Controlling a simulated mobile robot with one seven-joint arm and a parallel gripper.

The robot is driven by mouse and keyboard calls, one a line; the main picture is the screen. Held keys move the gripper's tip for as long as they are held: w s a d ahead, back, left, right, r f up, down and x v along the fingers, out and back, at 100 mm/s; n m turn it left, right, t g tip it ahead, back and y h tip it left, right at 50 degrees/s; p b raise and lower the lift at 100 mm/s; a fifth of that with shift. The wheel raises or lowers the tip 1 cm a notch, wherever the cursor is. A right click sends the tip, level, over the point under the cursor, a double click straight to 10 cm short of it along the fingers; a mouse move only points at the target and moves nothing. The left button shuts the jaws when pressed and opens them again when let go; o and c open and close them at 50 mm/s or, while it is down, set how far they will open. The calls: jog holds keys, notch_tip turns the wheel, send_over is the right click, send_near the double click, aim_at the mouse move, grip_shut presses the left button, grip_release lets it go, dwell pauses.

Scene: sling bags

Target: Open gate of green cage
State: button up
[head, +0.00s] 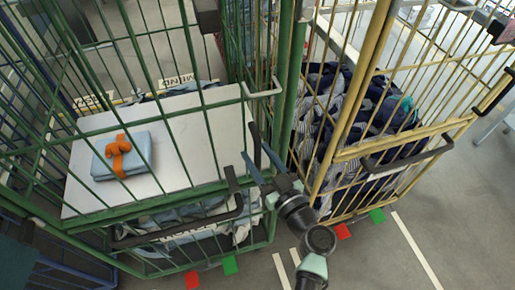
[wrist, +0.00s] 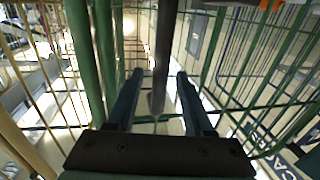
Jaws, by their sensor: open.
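The green cage (head: 205,110) stands at the left in the head view, its barred gate facing me. A black bar handle (head: 180,231) runs along the gate's front and bends up at its right end. A pale U-shaped handle (head: 264,92) sticks out near the cage's right post. My gripper (head: 249,138) is open at the gate's right side, just right of the black handle's upturned end. In the wrist view, a dark bar (wrist: 163,50) runs down between my open fingers (wrist: 160,75). It looks like the black handle; contact cannot be told.
A yellow cage (head: 350,152) holding dark and striped bags (head: 335,125) stands close on the right. Inside the green cage, a light blue pouch with an orange strap (head: 110,160) lies on a white board (head: 190,125). Grey floor (head: 440,220) is clear at front right.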

jog(key=shift+w+a, duration=0.2)
jog(key=shift+w, duration=0.15)
jog(key=shift+c, duration=0.3)
grip_shut()
dwell(1.0)
